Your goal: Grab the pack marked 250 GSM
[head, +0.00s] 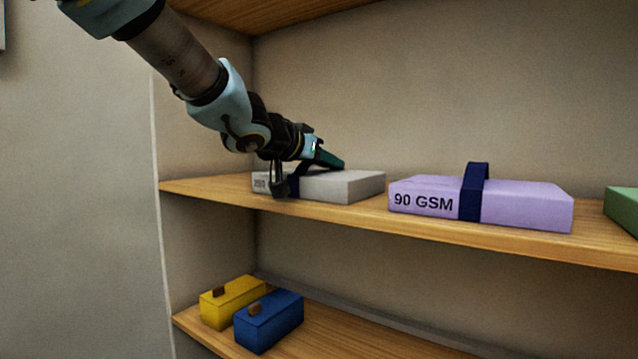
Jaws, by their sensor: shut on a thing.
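The pack marked 250 GSM (345,186) is a flat light-grey block on the upper shelf, at the left. Its label at the left end is small and partly hidden, so only some of the digits can be made out. A dark blue band goes around it. My gripper (285,184) reaches in from the upper left and is shut on the pack at its band. The gripper hides part of the band and the pack's front. The pack appears to rest on the shelf.
A lilac pack marked 90 GSM (530,203) with a dark blue band stands to the right on the upper shelf (350,214). A green pack (624,207) is at the right edge. Yellow (222,307) and blue (272,326) boxes sit on the lower shelf.

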